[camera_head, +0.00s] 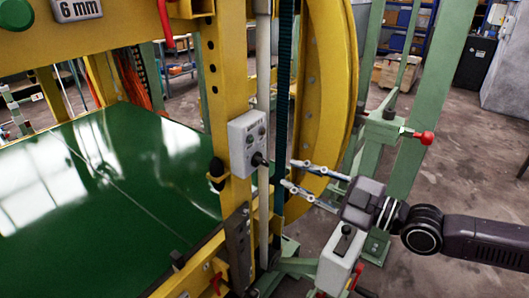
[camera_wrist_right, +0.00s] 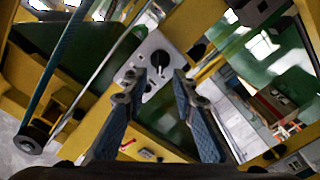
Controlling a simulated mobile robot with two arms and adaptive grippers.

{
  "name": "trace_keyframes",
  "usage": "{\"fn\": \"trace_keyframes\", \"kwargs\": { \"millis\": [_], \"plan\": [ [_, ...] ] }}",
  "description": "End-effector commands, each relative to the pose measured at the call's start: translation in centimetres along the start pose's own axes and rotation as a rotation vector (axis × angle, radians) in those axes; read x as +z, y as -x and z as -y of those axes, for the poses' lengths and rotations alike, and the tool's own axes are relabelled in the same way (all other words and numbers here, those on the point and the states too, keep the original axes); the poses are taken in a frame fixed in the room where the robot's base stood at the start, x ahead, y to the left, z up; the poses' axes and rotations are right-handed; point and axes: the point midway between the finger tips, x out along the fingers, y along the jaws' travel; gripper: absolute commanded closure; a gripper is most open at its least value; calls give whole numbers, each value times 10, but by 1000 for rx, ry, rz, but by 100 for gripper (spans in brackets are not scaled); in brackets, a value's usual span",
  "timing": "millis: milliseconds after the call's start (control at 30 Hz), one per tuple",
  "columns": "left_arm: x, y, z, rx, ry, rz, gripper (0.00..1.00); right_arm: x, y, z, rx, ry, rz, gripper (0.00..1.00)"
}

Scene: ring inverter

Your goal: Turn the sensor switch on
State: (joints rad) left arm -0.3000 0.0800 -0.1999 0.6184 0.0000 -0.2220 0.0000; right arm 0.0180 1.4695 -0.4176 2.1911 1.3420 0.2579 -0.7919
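A light grey switch box (camera_head: 243,140) is fixed to a yellow upright post in the middle of the head view. A black knob (camera_head: 259,160) sticks out low on its side facing my right gripper. My right gripper (camera_head: 288,174) is open and empty, a short way to the right of the knob and apart from it. In the right wrist view the grey box (camera_wrist_right: 142,68) and its black knob (camera_wrist_right: 160,59) show ahead, beyond the gap between the two spread fingers (camera_wrist_right: 159,82). The knob's setting is too small to tell. My left gripper is not in view.
A large yellow ring (camera_head: 335,80) stands right behind the gripper. A pale vertical rod (camera_head: 263,90) and a dark belt (camera_head: 284,90) run close beside the box. A green post with a red-tipped handle (camera_head: 424,137) stands right. A green table (camera_head: 110,190) lies left.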

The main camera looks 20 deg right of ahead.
Motion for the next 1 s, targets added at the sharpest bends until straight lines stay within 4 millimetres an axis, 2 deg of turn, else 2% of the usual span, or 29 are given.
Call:
{"fn": "trace_keyframes", "kwargs": {
  "millis": [333,700,1000],
  "plan": [
    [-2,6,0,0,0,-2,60,-3,-27,-1,4,-4,-8,75],
    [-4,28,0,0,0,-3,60,-2,-65,-2,4,-5,-4,75],
    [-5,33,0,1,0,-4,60,0,-77,1,1,-2,-3,75]
  ]
}}
